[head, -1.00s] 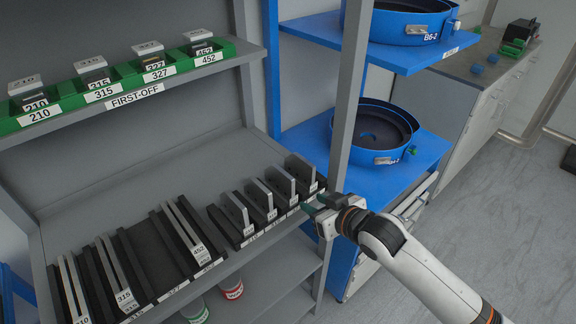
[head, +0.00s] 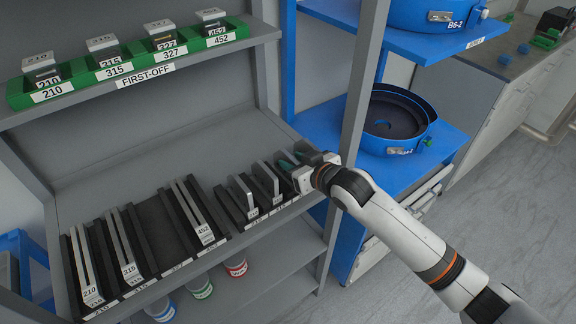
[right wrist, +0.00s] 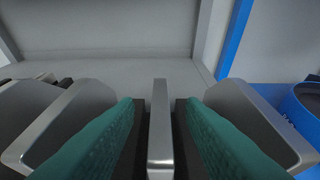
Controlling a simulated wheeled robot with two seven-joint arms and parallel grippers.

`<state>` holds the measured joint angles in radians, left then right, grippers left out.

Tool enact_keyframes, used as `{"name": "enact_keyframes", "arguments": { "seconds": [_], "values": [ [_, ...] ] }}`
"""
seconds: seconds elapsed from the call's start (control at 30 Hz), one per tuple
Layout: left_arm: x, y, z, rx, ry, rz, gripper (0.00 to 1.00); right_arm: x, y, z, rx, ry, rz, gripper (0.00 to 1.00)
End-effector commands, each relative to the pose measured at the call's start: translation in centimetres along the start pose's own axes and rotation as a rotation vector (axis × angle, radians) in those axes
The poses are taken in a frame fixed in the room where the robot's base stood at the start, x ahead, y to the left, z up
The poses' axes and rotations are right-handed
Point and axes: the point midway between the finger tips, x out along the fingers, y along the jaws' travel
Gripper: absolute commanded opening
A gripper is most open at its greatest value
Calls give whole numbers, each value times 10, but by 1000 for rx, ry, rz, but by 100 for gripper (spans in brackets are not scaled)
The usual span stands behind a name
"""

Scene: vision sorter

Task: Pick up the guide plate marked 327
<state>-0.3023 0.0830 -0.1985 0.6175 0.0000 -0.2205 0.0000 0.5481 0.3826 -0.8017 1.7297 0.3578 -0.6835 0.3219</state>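My right gripper (head: 294,163) is at the right end of the row of short guide plates on the shelf. In the right wrist view, its teal finger pads (right wrist: 160,140) stand on both sides of an upright grey plate (right wrist: 160,125), with dark gaps between pads and plate. The fingers look open around it. I cannot read this plate's number. Two more short plates, one (head: 243,195) left of the other (head: 268,180), stand in black holders; their labels are too small to read. The gripper hides the right end of the row. My left gripper is not in view.
Long plates marked 210 (head: 88,268), 315 (head: 124,245) and 452 (head: 197,212) stand in racks at the left. A green tray (head: 50,93) marked FIRST-OFF is above. A grey post (head: 362,90) and blue shelf (head: 446,140) are close on the right.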

Motion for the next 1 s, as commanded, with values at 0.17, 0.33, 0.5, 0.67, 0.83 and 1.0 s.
{"name": "enact_keyframes", "arguments": {
  "seconds": [0.17, 0.33, 0.5, 0.67, 0.83, 1.0],
  "values": [
    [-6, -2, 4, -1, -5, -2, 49, 22, 0, 3, 0, 2, 0, 36],
    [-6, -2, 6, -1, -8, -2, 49, 28, 0, 3, -1, 0, 1, 36],
    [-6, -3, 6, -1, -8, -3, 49, 28, 0, 2, -1, 0, 0, 33],
    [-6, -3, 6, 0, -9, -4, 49, 28, 0, 2, -1, 0, 0, 7],
    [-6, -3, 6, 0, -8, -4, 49, 28, 0, 2, -1, 1, 0, 0],
    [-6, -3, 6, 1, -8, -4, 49, 28, 0, 4, -1, -3, 0, 0]
  ]
}}
